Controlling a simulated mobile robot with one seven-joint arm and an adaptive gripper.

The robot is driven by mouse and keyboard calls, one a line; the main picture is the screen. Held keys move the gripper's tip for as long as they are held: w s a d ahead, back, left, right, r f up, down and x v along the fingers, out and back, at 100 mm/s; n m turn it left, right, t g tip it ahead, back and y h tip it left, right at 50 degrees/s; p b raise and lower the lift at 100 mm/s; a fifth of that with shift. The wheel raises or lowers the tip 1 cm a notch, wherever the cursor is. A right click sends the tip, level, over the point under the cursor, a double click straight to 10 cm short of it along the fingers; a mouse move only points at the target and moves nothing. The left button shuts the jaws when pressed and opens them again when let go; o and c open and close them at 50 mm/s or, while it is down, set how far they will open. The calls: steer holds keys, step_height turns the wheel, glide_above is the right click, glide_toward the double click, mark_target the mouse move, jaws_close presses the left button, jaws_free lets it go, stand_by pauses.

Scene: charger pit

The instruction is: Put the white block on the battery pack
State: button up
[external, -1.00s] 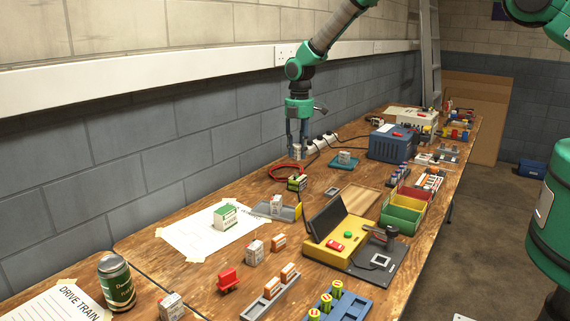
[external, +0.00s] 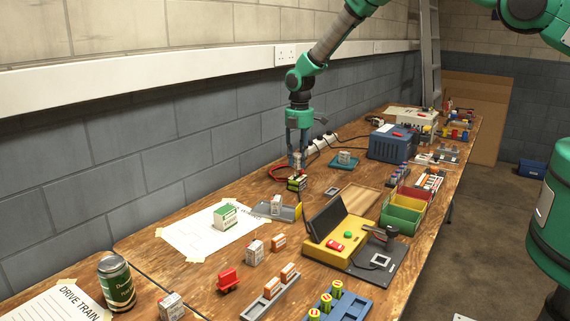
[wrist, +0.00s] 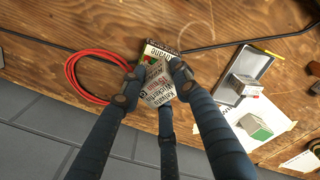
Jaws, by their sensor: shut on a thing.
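The block sits tilted in the wrist view, between the fingertips. The battery pack (external: 297,184) is a small dark box with green and yellow-green parts on the bench, directly below my gripper. In the wrist view the battery pack (wrist: 157,50) shows just beyond the block, which partly hides it. I cannot tell whether block and pack touch.
A red cable coil (wrist: 85,78) lies left of the pack in the wrist view. A black cable (wrist: 215,44) runs behind it. A grey tray (external: 277,211) with a white box and a green-and-white box (external: 225,216) stand nearer.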

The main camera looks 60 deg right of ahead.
mark_target(299, 154)
steer(key=shift+f+b, duration=0.5)
steer(key=shift+f, duration=0.15)
steer(key=o, duration=1.1)
steer(key=shift+r, duration=0.2)
steer(key=shift+r+p, duration=0.55)
steer(key=shift+r, duration=0.2)
step_height(299, 154, up, 11)
steer(key=shift+r, duration=0.2)
steer(key=shift+r, duration=0.1)
